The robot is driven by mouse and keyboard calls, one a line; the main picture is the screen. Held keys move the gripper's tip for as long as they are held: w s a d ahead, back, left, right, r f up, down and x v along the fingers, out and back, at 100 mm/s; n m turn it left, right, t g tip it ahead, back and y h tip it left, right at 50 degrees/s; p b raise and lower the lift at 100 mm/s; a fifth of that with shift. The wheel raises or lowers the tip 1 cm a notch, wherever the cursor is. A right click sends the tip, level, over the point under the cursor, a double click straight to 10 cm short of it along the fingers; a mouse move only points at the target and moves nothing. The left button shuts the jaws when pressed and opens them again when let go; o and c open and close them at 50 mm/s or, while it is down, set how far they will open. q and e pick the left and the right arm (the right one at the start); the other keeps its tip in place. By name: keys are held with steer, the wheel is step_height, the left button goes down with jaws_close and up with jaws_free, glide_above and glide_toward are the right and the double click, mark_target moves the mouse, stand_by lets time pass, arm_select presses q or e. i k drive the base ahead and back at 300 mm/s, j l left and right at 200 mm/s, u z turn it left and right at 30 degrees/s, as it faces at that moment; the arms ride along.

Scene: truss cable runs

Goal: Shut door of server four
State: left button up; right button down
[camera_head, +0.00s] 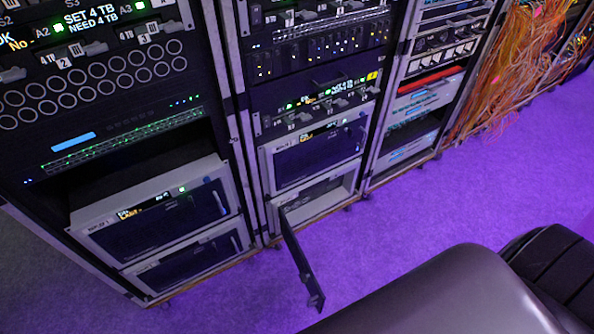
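A dark, narrow server door (299,258) stands swung open at the bottom of the middle rack. It joins the left side of a light grey server case (325,194) and sticks out over the purple floor, seen nearly edge-on. The case's opening faces out. I cannot read a number on this case. It is the only server whose door is clearly open. Neither of my grippers shows in the head view.
A closed server (318,155) sits directly above the open one. Two more closed servers, an upper one (158,220) and a lower one (190,262), fill the bottom of the left rack. Orange cables (505,70) hang at right. Purple floor (420,215) is clear before the racks.

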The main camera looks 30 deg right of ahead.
mark_target(317, 295)
steer(key=z, duration=0.8)
